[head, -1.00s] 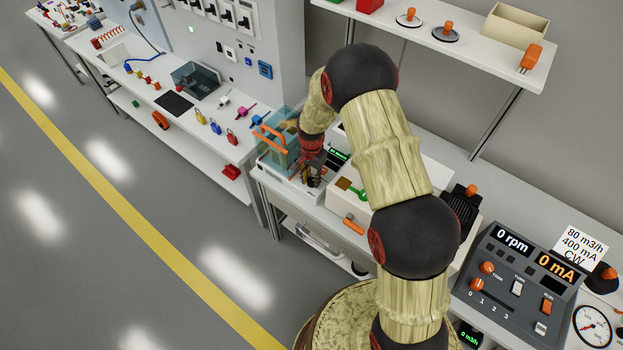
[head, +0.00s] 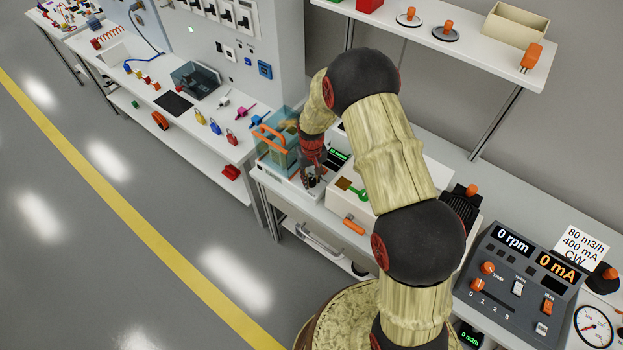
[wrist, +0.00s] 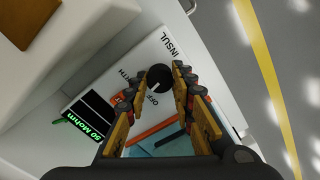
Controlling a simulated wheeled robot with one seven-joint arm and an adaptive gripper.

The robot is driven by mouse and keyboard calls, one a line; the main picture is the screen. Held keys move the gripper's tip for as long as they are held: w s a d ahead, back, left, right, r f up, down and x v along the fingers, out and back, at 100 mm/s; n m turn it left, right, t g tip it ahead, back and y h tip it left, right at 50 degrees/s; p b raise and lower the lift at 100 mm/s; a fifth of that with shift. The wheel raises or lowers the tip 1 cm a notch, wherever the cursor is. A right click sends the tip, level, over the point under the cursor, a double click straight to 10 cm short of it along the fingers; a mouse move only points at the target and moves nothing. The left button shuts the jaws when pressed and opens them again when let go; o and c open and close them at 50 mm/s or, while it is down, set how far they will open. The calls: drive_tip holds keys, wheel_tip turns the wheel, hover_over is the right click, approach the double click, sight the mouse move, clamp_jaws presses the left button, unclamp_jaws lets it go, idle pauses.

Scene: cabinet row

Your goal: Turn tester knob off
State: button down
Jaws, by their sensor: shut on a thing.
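The tester (wrist: 110,85) is a white box with a black round knob (wrist: 159,78) on its face. The labels OFF and INSUL and a partly covered third label stand around the knob. A small pale mark on the knob shows near the OFF side. The tester's display (wrist: 86,122) glows green and appears to read 50 Mohm. My gripper (wrist: 160,72) has its fingertips on both sides of the knob and is shut on it. In the head view my gripper (head: 313,181) reaches down to the tester, and the fingers mostly hide the knob.
A clear bluish box with an orange handle (head: 270,136) stands close to the left of my gripper. A white box with a green piece (head: 350,186) is close to the right. A grey control panel (head: 515,280) stands further right. Open floor lies at left.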

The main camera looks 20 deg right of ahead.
sight(312, 181)
drive_tip(key=n, duration=0.6)
drive_tip(key=shift+n, duration=0.3)
drive_tip(key=shift+w, duration=0.1)
idle(0.4)
drive_tip(key=c, duration=1.6)
unclamp_jaws()
drive_tip(key=shift+c, duration=0.2)
drive_tip(key=shift+o, duration=0.7)
drive_tip(key=shift+r, duration=0.15)
wheel_tip(312, 181, up, 12)
